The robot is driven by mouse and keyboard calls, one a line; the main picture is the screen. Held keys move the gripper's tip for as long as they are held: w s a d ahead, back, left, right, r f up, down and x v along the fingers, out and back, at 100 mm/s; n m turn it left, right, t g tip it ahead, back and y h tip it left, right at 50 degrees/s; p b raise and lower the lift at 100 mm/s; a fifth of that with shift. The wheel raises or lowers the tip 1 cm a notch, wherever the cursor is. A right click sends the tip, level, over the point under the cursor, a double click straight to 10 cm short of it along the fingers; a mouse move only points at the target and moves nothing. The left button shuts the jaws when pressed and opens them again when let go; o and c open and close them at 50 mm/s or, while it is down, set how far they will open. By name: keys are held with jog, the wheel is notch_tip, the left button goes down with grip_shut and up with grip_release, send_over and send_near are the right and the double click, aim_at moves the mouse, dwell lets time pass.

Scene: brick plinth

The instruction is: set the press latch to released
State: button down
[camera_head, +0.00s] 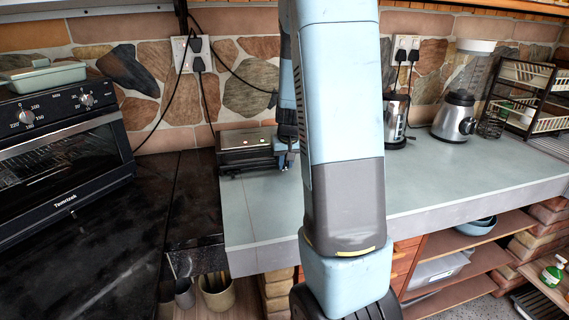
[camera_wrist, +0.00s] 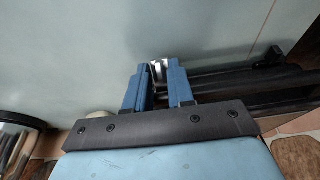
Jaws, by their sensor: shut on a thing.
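The press (camera_head: 248,150), a dark and silver closed appliance, stands on the counter against the stone wall, left of my arm. Its dark body (camera_wrist: 245,88) shows on the right in the wrist view. My gripper (camera_head: 286,158) is at the press's right end, partly hidden behind my arm. In the wrist view the two blue fingers of my gripper (camera_wrist: 160,78) are closed around a small silver piece, the press latch (camera_wrist: 158,67). The fingers hide most of the latch, and its exact position is hard to tell.
A black toaster oven (camera_head: 62,145) stands at the left with a dish (camera_head: 42,76) on top. A kettle (camera_head: 396,120), a blender (camera_head: 458,110) and a wire rack (camera_head: 522,95) stand to the right. The counter (camera_head: 440,180) is clear in front of them. Cables hang from the wall sockets.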

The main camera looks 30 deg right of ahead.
jog(key=shift+r+g, duration=0.15)
jog(key=shift+g, duration=0.25)
jog(key=c, duration=1.2)
grip_release()
jog(key=shift+c, duration=0.2)
jog(key=shift+r, duration=0.1)
jog(key=v, duration=1.3)
jog(key=shift+r, duration=0.25)
jog(key=shift+s, duration=0.15)
